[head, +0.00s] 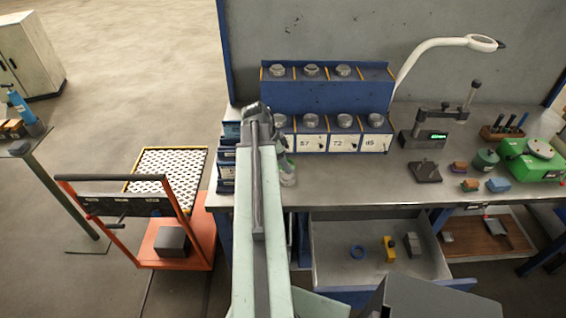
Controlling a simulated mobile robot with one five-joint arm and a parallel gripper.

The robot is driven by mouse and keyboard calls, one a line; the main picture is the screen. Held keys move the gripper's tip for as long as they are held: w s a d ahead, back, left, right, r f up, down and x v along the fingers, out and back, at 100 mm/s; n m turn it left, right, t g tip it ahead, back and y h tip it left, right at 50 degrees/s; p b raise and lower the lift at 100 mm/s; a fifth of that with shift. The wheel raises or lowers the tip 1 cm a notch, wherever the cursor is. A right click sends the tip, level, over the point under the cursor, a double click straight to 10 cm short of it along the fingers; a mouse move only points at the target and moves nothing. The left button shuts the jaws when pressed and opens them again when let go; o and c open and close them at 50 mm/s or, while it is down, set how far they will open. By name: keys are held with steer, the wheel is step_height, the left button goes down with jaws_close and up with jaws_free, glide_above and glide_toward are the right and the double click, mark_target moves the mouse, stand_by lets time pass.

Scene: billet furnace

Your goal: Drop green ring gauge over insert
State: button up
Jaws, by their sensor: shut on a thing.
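My arm rises through the middle of the head view, and its far end bends down over the left part of the workbench. My gripper (288,178) is small and partly hidden beside my arm, low over the bench's left front. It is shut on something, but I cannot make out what. I cannot pick out the green ring gauge or the insert with certainty; my arm covers part of the bench there.
A blue rack (325,97) with several round metal pieces stands behind. An orange cart (178,237) stands left.

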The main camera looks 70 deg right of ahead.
mark_target(285, 176)
steer(key=f+b, duration=0.2)
steer(key=f, duration=0.1)
steer(key=f+b, duration=0.1)
steer(key=shift+s+d+f+b, duration=0.1)
steer(key=shift+s+f+b, duration=0.2)
steer(key=shift+b, duration=0.1)
steer(key=shift+r, duration=0.1)
steer(key=shift+w, duration=0.2)
steer(key=shift+f+b, duration=0.5)
steer(key=shift+f, duration=0.1)
stand_by(0.7)
steer(key=o, duration=1.2)
